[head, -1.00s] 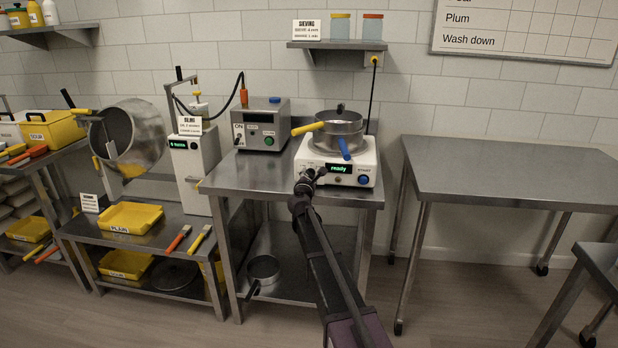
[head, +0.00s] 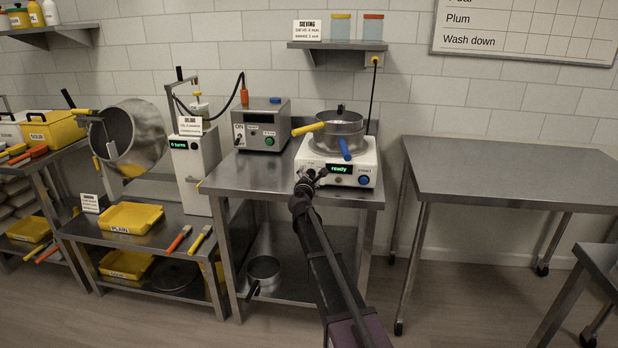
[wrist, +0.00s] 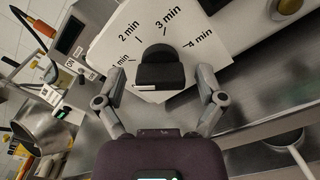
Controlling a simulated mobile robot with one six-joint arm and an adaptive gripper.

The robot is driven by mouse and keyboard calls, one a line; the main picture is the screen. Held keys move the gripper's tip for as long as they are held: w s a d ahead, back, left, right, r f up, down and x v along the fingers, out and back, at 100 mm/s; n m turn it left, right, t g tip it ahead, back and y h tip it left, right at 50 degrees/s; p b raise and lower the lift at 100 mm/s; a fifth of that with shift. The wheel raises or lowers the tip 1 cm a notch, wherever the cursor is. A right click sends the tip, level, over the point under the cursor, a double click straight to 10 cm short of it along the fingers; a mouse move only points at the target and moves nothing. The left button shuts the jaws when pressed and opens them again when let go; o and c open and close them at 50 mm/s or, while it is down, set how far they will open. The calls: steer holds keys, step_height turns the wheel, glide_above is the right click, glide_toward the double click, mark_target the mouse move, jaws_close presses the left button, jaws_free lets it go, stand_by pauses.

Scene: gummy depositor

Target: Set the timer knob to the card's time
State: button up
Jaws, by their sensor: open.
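The black timer knob (wrist: 160,72) sits on the white sieving machine's sloped face, with marks for 1, 2, 3 and 4 min around it in the wrist view. I cannot tell which mark it points at. My gripper (wrist: 161,80) is open, with one finger on each side of the knob and a gap showing on both sides. In the head view my gripper (head: 308,177) is at the left front of the sieving machine (head: 307,153) and largely hides the knob. The machine's display (head: 340,169) reads "ready". The "SIEVING" card (head: 307,30) stands on the wall shelf; its smaller lines are too small to read surely.
A round sieve pan (head: 340,125) with yellow and blue handles sits on the machine. A grey control box (head: 262,125) stands to the left. The steel table (head: 520,175) at right is bare.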

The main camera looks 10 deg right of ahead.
steer(key=shift+s, duration=0.1)
steer(key=v, duration=1.2)
stand_by(0.4)
steer(key=s+d+f+m+g+h, duration=0.1)
steer(key=s+d+f+m+g, duration=0.45)
steer(key=s+m, duration=0.25)
steer(key=s+d+f+m+g+h, duration=0.1)
steer(key=s+d+f+m+g, duration=0.3)
steer(key=s+d+f+m, duration=0.25)
steer(key=s+a+f+m+g+y, duration=0.2)
steer(key=s+a+m+g+y, duration=0.1)
steer(key=s, duration=0.4)
steer(key=s+a+f+m+g+y, duration=0.2)
steer(key=s+m, duration=0.2)
steer(key=s, duration=0.2)
steer(key=s+a+f+m+g+y, duration=0.3)
steer(key=s, duration=0.4)
step_height(320, 180, up, 17)
steer(key=p, duration=1.6)
steer(key=shift+f, duration=0.15)
